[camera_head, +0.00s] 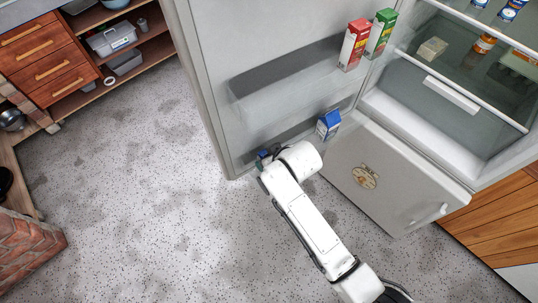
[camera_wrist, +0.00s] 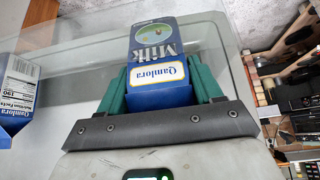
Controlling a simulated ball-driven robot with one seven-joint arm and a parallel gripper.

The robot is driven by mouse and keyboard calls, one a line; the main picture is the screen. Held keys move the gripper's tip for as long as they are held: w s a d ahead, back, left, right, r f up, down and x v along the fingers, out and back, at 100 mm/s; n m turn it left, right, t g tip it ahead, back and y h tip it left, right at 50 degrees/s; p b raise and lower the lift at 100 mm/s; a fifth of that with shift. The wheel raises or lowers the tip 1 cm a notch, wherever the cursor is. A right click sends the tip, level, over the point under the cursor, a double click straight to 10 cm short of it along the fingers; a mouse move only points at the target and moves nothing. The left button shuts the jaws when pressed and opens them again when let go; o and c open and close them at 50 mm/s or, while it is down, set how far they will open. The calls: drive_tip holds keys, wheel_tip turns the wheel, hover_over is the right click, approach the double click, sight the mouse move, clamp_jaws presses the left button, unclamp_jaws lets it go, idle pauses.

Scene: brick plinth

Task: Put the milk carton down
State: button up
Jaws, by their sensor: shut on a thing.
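My gripper (camera_wrist: 162,88) has its two green fingers shut on a blue-and-white milk carton (camera_wrist: 154,45), whose "Milk" label reads upside down in the wrist view. In the head view my gripper is mostly hidden behind my white arm, at the low end of the open fridge door (camera_head: 225,95). Only a small blue patch shows there. The held carton is close to the clear wall of a door shelf (camera_wrist: 75,72); whether it touches the shelf is unclear. A second blue carton (camera_head: 328,123) stands in the low door shelf, also seen at left in the wrist view (camera_wrist: 18,88).
A red carton (camera_head: 354,45) and a green carton (camera_head: 380,33) stand in a higher door shelf. The fridge interior (camera_head: 450,85) is open at right, above a closed lower door (camera_head: 385,180). Wooden drawers (camera_head: 45,62) and a brick plinth (camera_head: 28,245) are at left, with clear floor between.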

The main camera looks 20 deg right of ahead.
drive_tip(key=shift+w+r+g+p, duration=0.35)
drive_tip(key=shift+w+g+p, duration=0.2)
drive_tip(key=shift+g+p, duration=0.4)
drive_tip(key=shift+f, duration=0.5)
drive_tip(key=shift+f, duration=0.1)
drive_tip(key=o, duration=1.4)
drive_tip(key=shift+s+g, duration=0.1)
drive_tip(key=shift+g, duration=0.15)
drive_tip(key=shift+o, duration=0.2)
drive_tip(key=a+v, duration=0.1)
drive_tip(key=v, duration=1.1)
drive_tip(key=shift+d, duration=0.3)
